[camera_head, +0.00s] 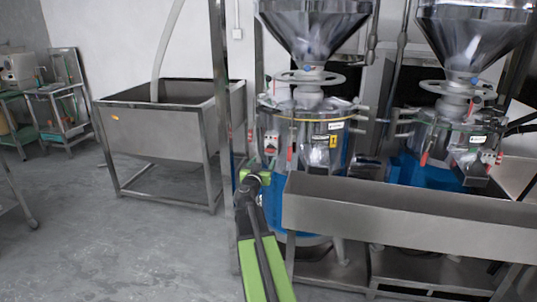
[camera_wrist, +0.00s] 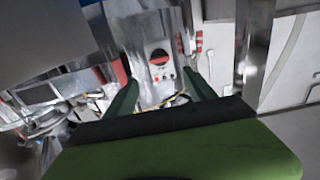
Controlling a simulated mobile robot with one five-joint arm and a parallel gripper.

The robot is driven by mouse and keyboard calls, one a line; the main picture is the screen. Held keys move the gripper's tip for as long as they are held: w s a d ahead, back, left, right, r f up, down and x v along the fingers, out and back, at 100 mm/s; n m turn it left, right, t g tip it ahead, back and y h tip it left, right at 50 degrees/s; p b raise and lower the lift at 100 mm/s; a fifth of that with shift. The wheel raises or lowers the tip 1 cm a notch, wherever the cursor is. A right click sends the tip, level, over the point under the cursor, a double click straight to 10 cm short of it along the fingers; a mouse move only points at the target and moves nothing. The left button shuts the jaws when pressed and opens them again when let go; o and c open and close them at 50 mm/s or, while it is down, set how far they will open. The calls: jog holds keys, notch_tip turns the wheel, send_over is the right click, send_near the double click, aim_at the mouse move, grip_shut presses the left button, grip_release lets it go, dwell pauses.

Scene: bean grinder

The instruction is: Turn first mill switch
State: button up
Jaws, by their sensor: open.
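The first mill (camera_head: 320,128) is a steel drum machine under a funnel hopper, right of centre in the head view. Its switch (camera_head: 271,144) is a small pale box with red on the drum's left side. In the wrist view the switch (camera_wrist: 160,57) shows a round dial, black and red, with small red buttons below it. My gripper (camera_head: 262,165) is just below the switch in the head view. In the wrist view my gripper (camera_wrist: 159,77) is open, its two dark green fingers on either side of the switch panel. Nothing is between them, and contact with the panel cannot be told.
A long steel trough (camera_head: 400,205) stands in front of the mills, right of my arm. A second mill (camera_head: 450,130) is at the right. A steel post (camera_head: 222,100) and a steel tank (camera_head: 150,135) stand to the left. The floor (camera_head: 110,235) at left is clear.

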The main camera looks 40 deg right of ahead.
aim_at(269, 151)
jog(key=x, duration=1)
jog(key=shift+c, duration=0.3)
jog(key=c, duration=1.2)
jog(key=shift+d, duration=0.15)
jog(key=shift+c, duration=0.6)
